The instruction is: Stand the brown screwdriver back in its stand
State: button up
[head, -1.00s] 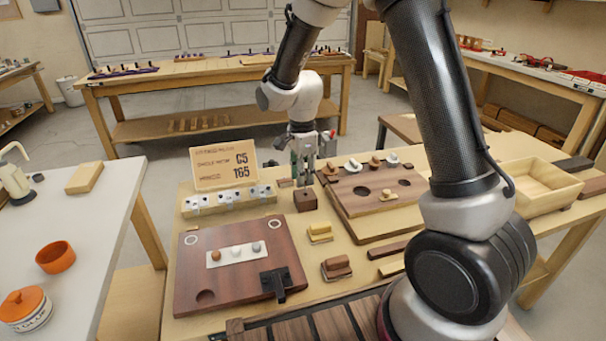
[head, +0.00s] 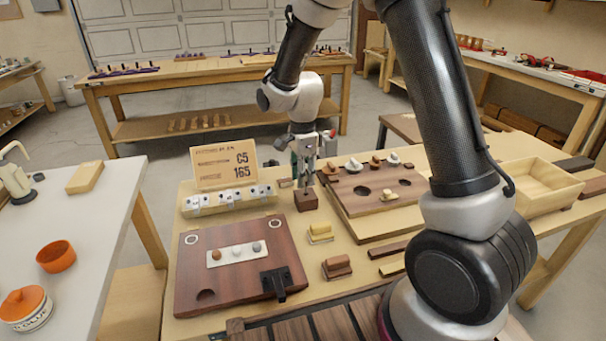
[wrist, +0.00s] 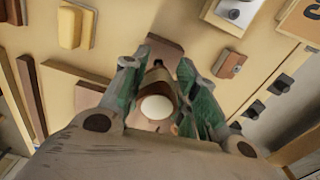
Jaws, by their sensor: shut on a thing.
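The brown screwdriver (wrist: 157,82) is between the green fingers of my gripper (wrist: 158,98) in the wrist view, its pale round handle end facing the camera. In the head view my gripper (head: 306,172) points down, directly above the stand, a small dark brown block (head: 306,200) on the bench. In the wrist view part of the brown stand (wrist: 166,47) shows just beyond the handle. The screwdriver's tip is hidden behind the handle and fingers, so I cannot tell whether it is inside the stand.
A wooden board with knobs and round recesses (head: 352,205) lies close right of the stand. A pale block with metal pieces (head: 230,203) and a lettered sign (head: 224,167) stand left. A dark red-brown board (head: 205,275) and a yellow block (head: 320,232) lie in front.

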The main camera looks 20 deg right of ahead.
jog(key=shift+f, duration=1.8)
dwell(1.1)
jog(key=o, duration=1.1)
jog(key=shift+o, duration=0.6)
jog(key=o, duration=0.3)
jog(key=shift+r, duration=3.8)
